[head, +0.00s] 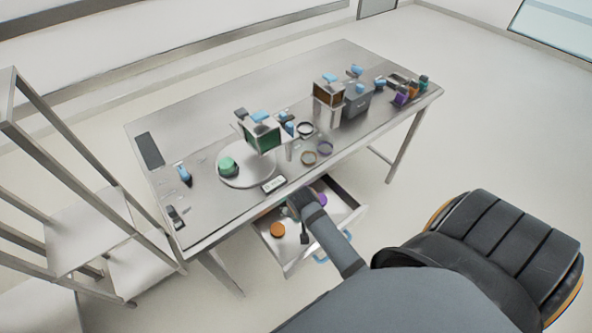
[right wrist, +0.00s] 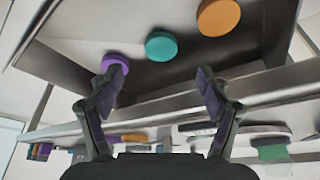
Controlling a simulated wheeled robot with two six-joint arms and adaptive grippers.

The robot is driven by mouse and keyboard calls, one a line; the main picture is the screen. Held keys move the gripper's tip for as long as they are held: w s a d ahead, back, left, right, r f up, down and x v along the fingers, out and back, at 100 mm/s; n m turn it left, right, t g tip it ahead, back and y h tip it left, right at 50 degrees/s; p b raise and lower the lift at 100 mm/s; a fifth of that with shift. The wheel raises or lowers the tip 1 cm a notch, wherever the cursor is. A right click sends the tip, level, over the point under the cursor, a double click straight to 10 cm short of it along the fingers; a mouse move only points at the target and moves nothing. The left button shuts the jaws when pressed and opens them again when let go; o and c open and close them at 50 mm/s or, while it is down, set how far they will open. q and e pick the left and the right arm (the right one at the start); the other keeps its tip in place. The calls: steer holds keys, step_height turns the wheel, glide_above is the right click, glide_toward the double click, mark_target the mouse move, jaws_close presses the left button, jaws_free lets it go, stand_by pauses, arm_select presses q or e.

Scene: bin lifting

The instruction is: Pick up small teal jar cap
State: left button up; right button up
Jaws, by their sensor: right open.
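The small teal jar cap (right wrist: 161,46) lies in the open drawer, between a purple cap (right wrist: 115,62) and an orange cap (right wrist: 219,17) in the right wrist view. My right gripper (right wrist: 156,78) is open and empty, its two fingertips spread either side of the teal cap's line and apart from it. In the head view my right gripper (head: 303,200) is over the drawer, and the teal cap is hidden there behind my arm. My left gripper is not in view.
The drawer (head: 351,218) is pulled out under the metal table (head: 206,124); its walls surround the caps. The orange cap (head: 277,230) and purple cap (head: 321,199) show beside my arm. A round turntable (head: 244,180) and several small items stand on the table. A rack (head: 90,227) stands left.

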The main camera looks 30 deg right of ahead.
steer(key=x, duration=0.2)
steer(key=shift+w+d+f, duration=0.1)
steer(key=shift+w+f, duration=0.1)
steer(key=shift+f, duration=0.1)
steer(key=shift+w+d+f, duration=0.1)
steer(key=shift+w+f, duration=0.2)
steer(key=shift+f, duration=0.3)
steer(key=x, duration=0.3)
steer(key=shift+f+p, duration=0.4)
steer(key=shift+w+d+f, duration=0.1)
steer(key=shift+w+f, duration=0.1)
steer(key=shift+f, duration=0.05)
steer(key=shift+s, duration=0.1)
steer(key=c, duration=0.7)
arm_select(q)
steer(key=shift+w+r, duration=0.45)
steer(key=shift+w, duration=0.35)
arm_select(e)
steer(key=shift+c, duration=1)
